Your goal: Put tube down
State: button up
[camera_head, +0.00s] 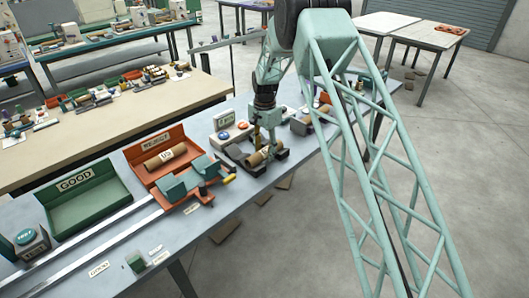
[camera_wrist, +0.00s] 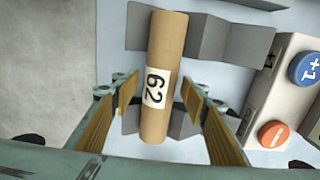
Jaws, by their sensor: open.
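A brown cardboard tube (camera_wrist: 163,75) with a white label reading "62" lies in a grey V-shaped cradle (camera_wrist: 212,45) in the wrist view. My gripper (camera_wrist: 168,105) is open, with one finger on each side of the tube and a gap on both sides. In the head view my gripper (camera_head: 262,147) is low over the bench, and the same tube (camera_head: 257,158) shows at the dark cradle below it, partly hidden. Another tube (camera_head: 165,157), with a label, lies in the orange bin marked "REJECT" at the left.
A control box with a blue "+1" button (camera_wrist: 307,68) and an orange button (camera_wrist: 273,134) stands right of the cradle. A green bin marked "GOOD" (camera_head: 88,204), metal rails (camera_head: 100,237) and an orange fixture (camera_head: 192,183) occupy the bench's left part.

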aim_at(265, 149)
notch_tip(265, 149, up, 13)
jog(key=p, duration=0.1)
jog(key=shift+f, duration=0.15)
dwell(0.5)
dwell(0.8)
